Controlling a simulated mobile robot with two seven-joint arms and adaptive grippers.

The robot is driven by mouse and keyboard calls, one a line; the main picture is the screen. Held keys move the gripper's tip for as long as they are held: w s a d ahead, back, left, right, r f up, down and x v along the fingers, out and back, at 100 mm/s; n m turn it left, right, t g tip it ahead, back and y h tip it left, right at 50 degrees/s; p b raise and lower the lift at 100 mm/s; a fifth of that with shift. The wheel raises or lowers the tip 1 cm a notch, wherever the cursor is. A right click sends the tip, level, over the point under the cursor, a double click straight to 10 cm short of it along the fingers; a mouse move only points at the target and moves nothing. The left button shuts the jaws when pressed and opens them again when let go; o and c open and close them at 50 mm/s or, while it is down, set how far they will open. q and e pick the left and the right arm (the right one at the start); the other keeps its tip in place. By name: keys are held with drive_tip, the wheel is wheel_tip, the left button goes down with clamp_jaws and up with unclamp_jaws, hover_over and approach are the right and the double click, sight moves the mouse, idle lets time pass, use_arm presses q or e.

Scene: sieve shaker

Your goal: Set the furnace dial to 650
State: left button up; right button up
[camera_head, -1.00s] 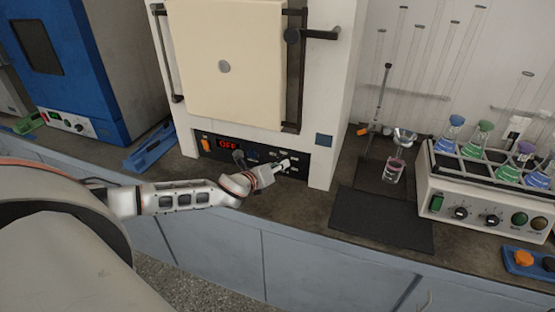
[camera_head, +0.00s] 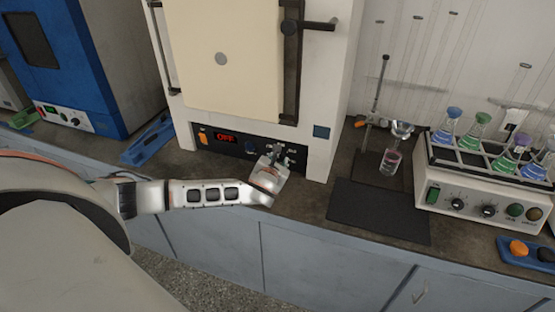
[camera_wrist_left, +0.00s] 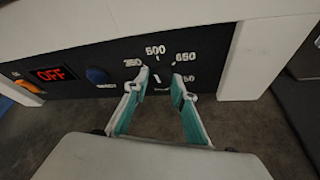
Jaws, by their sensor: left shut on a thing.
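The white furnace (camera_head: 318,150) stands on the bench, its cream door (camera_head: 235,55) shut. Its black control panel (camera_head: 180,134) carries a red display (camera_head: 225,137) reading OFF. In the left wrist view the dial (camera_wrist_left: 157,82) sits under an arc of numbers, with 500 above it and 650 to the upper right. A pale mark on it points roughly upward, but its exact setting is unclear. My left gripper (camera_wrist_left: 160,76) is shut on the dial, one finger on each side; in the head view the gripper (camera_head: 276,153) covers the dial. My right gripper is not in view.
A blue knob (camera_wrist_left: 97,75) and an orange switch (camera_wrist_left: 28,87) lie left of the dial. A dark mat (camera_head: 380,212), a stand with a beaker (camera_head: 390,162) and a flask shaker (camera_head: 470,200) stand to the right. A blue oven (camera_head: 60,60) stands at left.

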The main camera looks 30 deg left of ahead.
use_arm(q)
drive_tip(key=m+y, duration=0.2)
drive_tip(key=m, duration=0.1)
drive_tip(key=shift+d+f, duration=0.15)
drive_tip(key=shift+d, duration=0.05)
drive_tip(key=shift+m+y, duration=0.7)
drive_tip(key=shift+m, duration=0.5)
drive_tip(key=m, duration=0.1)
drive_tip(key=m+t+y, duration=0.1)
drive_tip(key=m, duration=0.1)
drive_tip(key=shift+w+d+f+y, duration=0.1)
drive_tip(key=shift+f+y, duration=0.1)
drive_tip(key=shift+y, duration=0.1)
drive_tip(key=shift+m+t, duration=0.3)
drive_tip(key=shift+m, duration=0.6)
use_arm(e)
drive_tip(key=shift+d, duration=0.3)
use_arm(q)
drive_tip(key=o, duration=1.1)
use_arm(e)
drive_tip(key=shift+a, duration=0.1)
